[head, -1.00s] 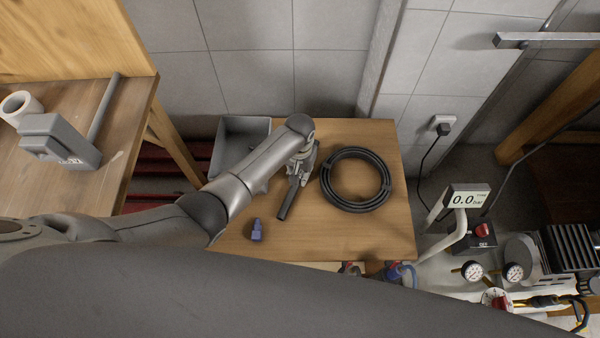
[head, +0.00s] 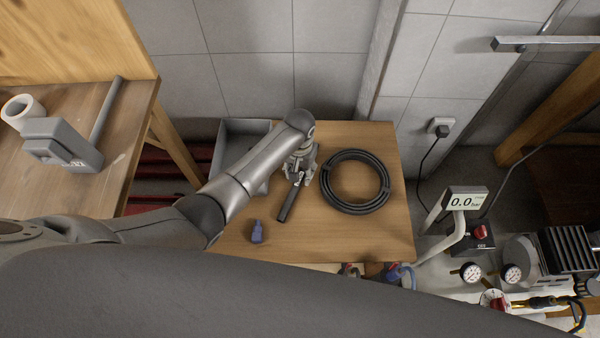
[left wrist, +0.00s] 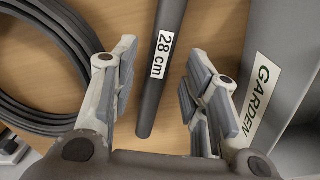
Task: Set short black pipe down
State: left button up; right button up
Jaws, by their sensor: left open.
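The short black pipe (head: 288,204) lies on the small wooden table, left of the coiled black hose (head: 355,182). In the left wrist view the pipe (left wrist: 168,60) carries a white "28 cm" label and runs between my fingers. My left gripper (head: 300,176) is open over the pipe's far part, with gaps between both fingers and the pipe in the left wrist view (left wrist: 163,95). The gripper and arm partly hide the pipe's far end in the head view. My right gripper is not in view.
A grey bin (head: 232,132) labelled "GARDEN" stands at the table's back left. A small blue fitting (head: 257,231) is at the front left. The wooden table (head: 350,235) is clear at the front right. A pressure display (head: 466,198) and gauges stand to the right.

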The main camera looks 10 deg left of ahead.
pick_arm(q)
notch_tip(320, 180, up, 9)
jog(key=p, duration=0.1)
jog(key=shift+r, duration=0.2)
jog(key=shift+s+f, duration=0.1)
dwell(0.4)
